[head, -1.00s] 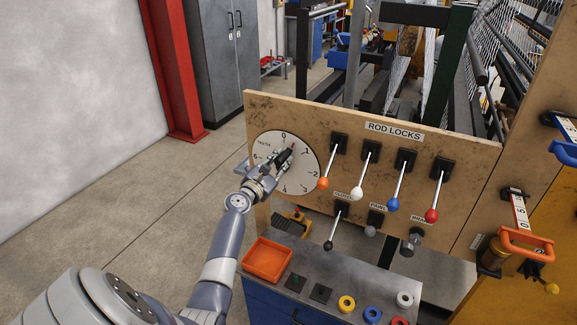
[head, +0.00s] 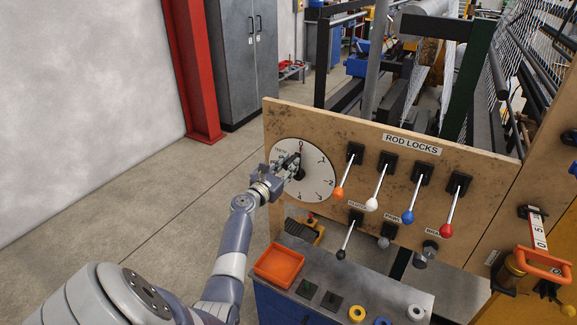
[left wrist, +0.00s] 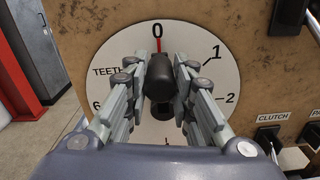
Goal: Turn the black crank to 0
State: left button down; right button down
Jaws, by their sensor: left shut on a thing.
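The black crank (left wrist: 159,75) is on a round white dial (left wrist: 115,48) marked with numbers and TEETH. In the left wrist view the red pointer (left wrist: 157,42) stands upright, in line with the 0 at the top of the dial. My left gripper (left wrist: 158,88) has its fingers on both sides of the crank and is shut on it. My right gripper is not in view.
The wooden panel (head: 345,130) carries rod lock levers with orange, white, blue and red knobs (head: 447,231) right of the dial. A black-knobbed lever (head: 341,254) is below them. An orange tray (head: 279,265) sits on the bench under the dial.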

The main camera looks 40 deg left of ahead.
pick_arm(q)
jog(key=shift+a+r, duration=0.15)
jog(key=shift+r, duration=0.05)
jog(key=c, duration=1.3)
grip_release()
jog(key=shift+f, duration=0.15)
jog(key=shift+s, duration=0.2)
jog(key=v, duration=1.1)
jog(key=shift+s, duration=0.3)
